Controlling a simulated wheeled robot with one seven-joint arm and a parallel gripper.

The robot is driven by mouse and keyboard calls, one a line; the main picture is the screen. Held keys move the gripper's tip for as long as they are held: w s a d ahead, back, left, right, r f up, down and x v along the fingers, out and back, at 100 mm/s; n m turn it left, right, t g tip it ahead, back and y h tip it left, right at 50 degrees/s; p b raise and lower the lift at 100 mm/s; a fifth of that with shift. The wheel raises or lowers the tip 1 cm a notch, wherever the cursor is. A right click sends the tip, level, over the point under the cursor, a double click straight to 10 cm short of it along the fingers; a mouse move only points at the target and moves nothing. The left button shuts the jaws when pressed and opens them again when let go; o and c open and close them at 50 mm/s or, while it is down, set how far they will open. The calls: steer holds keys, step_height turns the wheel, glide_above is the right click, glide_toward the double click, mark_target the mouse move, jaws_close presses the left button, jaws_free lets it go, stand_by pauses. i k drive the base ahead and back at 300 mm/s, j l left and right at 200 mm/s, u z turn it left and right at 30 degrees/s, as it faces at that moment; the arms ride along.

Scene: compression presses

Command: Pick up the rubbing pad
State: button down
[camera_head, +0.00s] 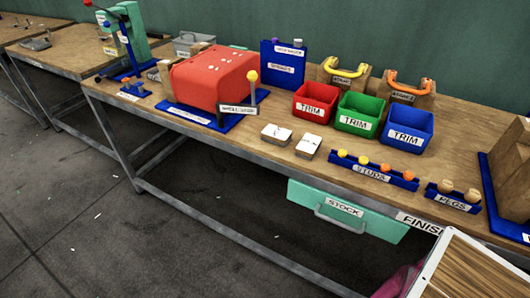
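No label that I can read says rubbing pad, so I cannot tell for sure which thing it is. Two small pale blocks (276,134) (308,145) lie side by side on the wooden bench, in front of the trim bins. At the back, a yellow curved handle (346,70) and an orange curved handle (408,84) sit on wooden stands, each with a small label too blurred to read. My gripper is not in view.
A red press (211,82) stands on a blue base, left of red (313,102), green (359,115) and blue (407,129) trim bins. Studs (374,173) and pegs (452,198) racks line the front edge. A stock drawer (345,209) hangs below.

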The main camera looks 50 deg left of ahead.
mark_target(307, 148)
steer(key=u, duration=1.75)
steer(key=z, duration=1.4)
steer(key=u, duration=1.45)
steer(key=i+u, duration=0.1)
steer(key=u, duration=0.25)
